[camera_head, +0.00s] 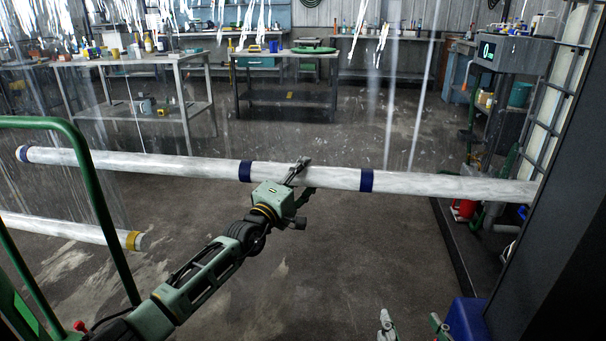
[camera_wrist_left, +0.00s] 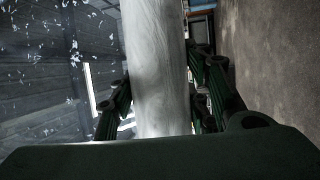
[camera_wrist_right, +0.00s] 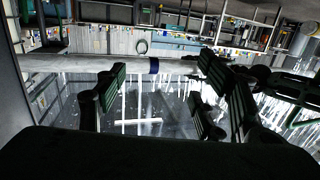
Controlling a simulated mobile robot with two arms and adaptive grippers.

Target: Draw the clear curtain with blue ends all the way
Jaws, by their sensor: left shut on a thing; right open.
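A long whitish, streaky roll with blue bands (camera_head: 323,177) runs across the head view, with a blue end at the far left. Its right end region passes near the dark post. My left gripper (camera_head: 302,179) is shut around it between two blue bands. In the left wrist view the roll (camera_wrist_left: 160,65) lies between the two fingers. My right gripper (camera_head: 412,326) is open and empty, low and nearer than the roll. In the right wrist view the roll (camera_wrist_right: 75,64) and a blue band show beyond its spread fingers. I cannot clearly tell where any clear sheet begins.
A second white roll with a yellow end (camera_head: 75,230) lies lower left. A green rail (camera_head: 100,210) stands at the left. A dark post (camera_head: 560,250) and a blue block (camera_head: 467,320) are at the right. Workbenches (camera_head: 285,58) stand at the back; the floor between is mostly clear.

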